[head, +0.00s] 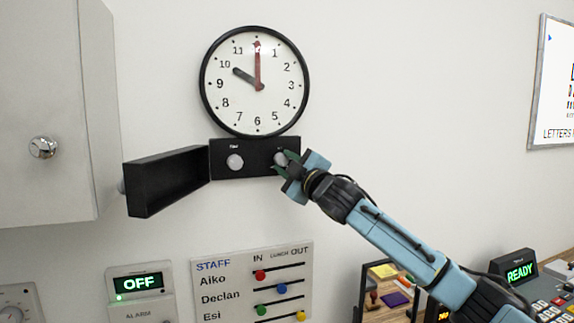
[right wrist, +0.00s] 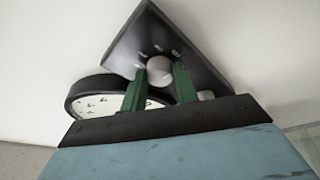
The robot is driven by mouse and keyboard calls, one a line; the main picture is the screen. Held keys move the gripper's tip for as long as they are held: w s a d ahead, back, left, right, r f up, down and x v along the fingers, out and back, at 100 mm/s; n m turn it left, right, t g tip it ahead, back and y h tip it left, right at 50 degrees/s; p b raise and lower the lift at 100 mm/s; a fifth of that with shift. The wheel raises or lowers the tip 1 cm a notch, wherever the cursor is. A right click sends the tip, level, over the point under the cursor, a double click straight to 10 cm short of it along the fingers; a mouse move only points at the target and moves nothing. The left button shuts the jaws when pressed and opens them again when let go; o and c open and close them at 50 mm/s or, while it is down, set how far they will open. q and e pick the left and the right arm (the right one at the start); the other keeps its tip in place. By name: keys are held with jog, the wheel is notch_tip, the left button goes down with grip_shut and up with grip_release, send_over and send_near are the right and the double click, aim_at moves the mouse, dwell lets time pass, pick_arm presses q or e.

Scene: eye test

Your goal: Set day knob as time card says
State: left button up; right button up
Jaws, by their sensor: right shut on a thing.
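A black panel (head: 257,171) under the round wall clock (head: 226,106) carries two pale round knobs. The left knob (head: 235,162) is free, with a small label above it too tiny to read. My right gripper (head: 286,164) is at the right knob (head: 279,158), with its green fingers shut on it. In the right wrist view the fingers (right wrist: 158,76) stand on either side of this pale knob (right wrist: 160,68). I cannot read which knob is the day knob. The clock's black hand points at 10 and its red hand at 12. I cannot make out a time card. My left gripper is out of view.
A black flap (head: 168,180) hangs open left of the panel. A grey cabinet (head: 50,110) stands at far left. Below are an OFF alarm box (head: 140,290) and a staff board (head: 230,290). A READY display (head: 519,271) stands at lower right.

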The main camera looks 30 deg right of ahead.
jog(key=shift+a+f+m+t+h+b, duration=0.1)
jog(key=shift+f+m+t+h+b, duration=0.1)
jog(key=shift+m+b, duration=0.4)
jog(key=shift+f+m+t+h+b, duration=0.1)
jog(key=shift+m+h+b, duration=0.1)
jog(key=shift+m+b, duration=0.35)
jog(key=m+h+b, duration=0.1)
jog(key=m, duration=0.2)
jog(key=shift+a+b, duration=0.1)
jog(key=shift+b, duration=0.3)
jog(key=m+h+b, duration=0.1)
jog(key=m, duration=0.2)
jog(key=shift+h, duration=0.3)
jog(key=shift+a+r+m+h+b, duration=0.1)
jog(key=shift+m+h+b, duration=0.4)
jog(key=shift+m, duration=1.15)
jog(key=o, duration=1)
jog(key=shift+c, duration=0.2)
